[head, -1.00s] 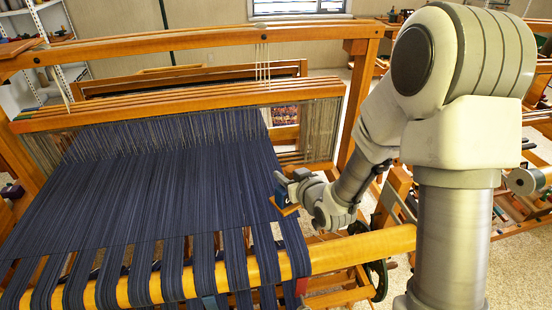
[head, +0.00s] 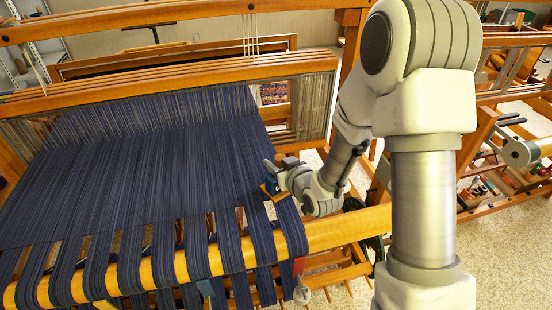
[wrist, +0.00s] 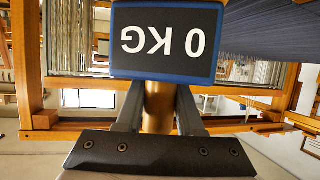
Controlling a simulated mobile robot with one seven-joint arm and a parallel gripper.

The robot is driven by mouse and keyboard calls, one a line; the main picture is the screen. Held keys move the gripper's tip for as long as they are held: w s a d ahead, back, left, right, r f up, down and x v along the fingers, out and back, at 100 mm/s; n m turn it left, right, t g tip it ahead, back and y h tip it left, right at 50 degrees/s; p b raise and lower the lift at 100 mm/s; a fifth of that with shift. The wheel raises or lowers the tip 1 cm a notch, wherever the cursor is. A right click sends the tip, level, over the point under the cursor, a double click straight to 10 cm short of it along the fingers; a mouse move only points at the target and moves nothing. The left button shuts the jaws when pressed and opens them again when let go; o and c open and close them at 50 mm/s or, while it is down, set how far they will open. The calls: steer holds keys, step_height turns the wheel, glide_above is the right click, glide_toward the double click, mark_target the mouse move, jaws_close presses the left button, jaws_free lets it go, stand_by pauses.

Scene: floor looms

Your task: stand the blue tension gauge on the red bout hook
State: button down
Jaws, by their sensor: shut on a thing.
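The blue tension gauge (head: 270,186) is between the fingers of my gripper (head: 279,176), above the right edge of the dark blue warp. An orange-brown piece shows at its lower end. A small red piece, which looks like the red bout hook (head: 299,266), hangs at the rightmost warp bout, below the front beam. It is below and slightly right of the gauge, apart from it.
The loom's front beam (head: 345,229) runs across below my gripper, with dark warp bouts (head: 225,255) over it. A teal piece (head: 205,288) hangs at another bout. A small white object (head: 302,294) is under the red piece. Bare floor (head: 510,245) lies at the right.

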steer(key=shift+f, duration=0.35)
steer(key=shift+f+b, duration=0.4)
steer(key=shift+b, duration=0.2)
steer(key=shift+c, duration=2.3)
jaws_free()
steer(key=shift+s, duration=0.1)
